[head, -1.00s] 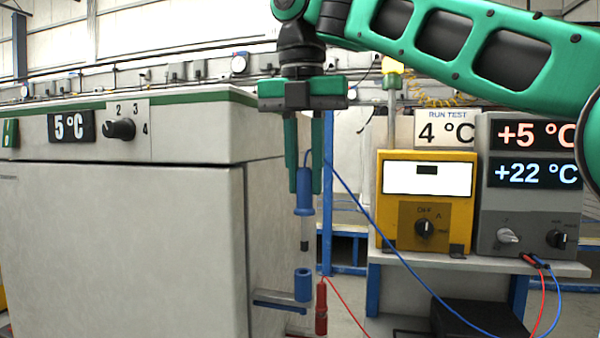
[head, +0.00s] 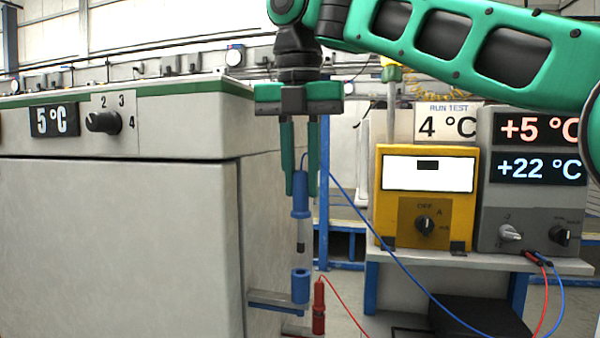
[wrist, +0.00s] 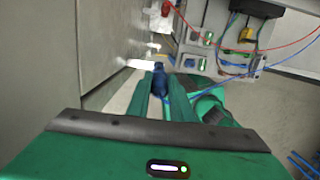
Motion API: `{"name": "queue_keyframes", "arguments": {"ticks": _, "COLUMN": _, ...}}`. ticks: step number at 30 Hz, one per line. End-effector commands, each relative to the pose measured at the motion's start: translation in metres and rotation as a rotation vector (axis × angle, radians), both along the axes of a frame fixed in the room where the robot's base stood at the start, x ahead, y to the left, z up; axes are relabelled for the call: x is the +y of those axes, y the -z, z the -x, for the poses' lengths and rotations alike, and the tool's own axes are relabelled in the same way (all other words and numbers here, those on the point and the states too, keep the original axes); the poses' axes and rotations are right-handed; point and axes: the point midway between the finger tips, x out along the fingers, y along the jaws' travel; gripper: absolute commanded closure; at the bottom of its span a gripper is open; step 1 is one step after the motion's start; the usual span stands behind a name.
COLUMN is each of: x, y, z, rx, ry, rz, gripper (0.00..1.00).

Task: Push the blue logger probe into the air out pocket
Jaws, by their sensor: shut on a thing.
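The blue logger probe (head: 301,198) is upright between the fingertips of my gripper (head: 301,185), which is shut on its blue body. A pale shaft with a dark band shows below it. Directly under that is a short blue cylinder (head: 300,287) beside a bracket (head: 275,300) on the cabinet's right side. No label is readable there, so I cannot tell whether this is the air out pocket or whether the shaft's tip is inside it. In the wrist view my gripper's fingers (wrist: 166,85) point away from the camera, partly hiding what they hold.
A red probe (head: 318,305) stands just right of the blue cylinder. The white cabinet (head: 120,250) is close on the left. A blue lead runs to the grey instrument (head: 530,210), beside a yellow meter (head: 425,210) on a bench. The floor between is open.

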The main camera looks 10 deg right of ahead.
Motion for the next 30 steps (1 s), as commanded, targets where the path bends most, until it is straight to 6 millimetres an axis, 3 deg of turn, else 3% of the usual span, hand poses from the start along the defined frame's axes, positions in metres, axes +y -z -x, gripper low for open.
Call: {"name": "queue_keyframes", "arguments": {"ticks": 30, "x": 0.000, "y": 0.067, "z": -0.001, "rx": -0.002, "ry": -0.001, "rz": 0.003, "gripper": 1.00}}
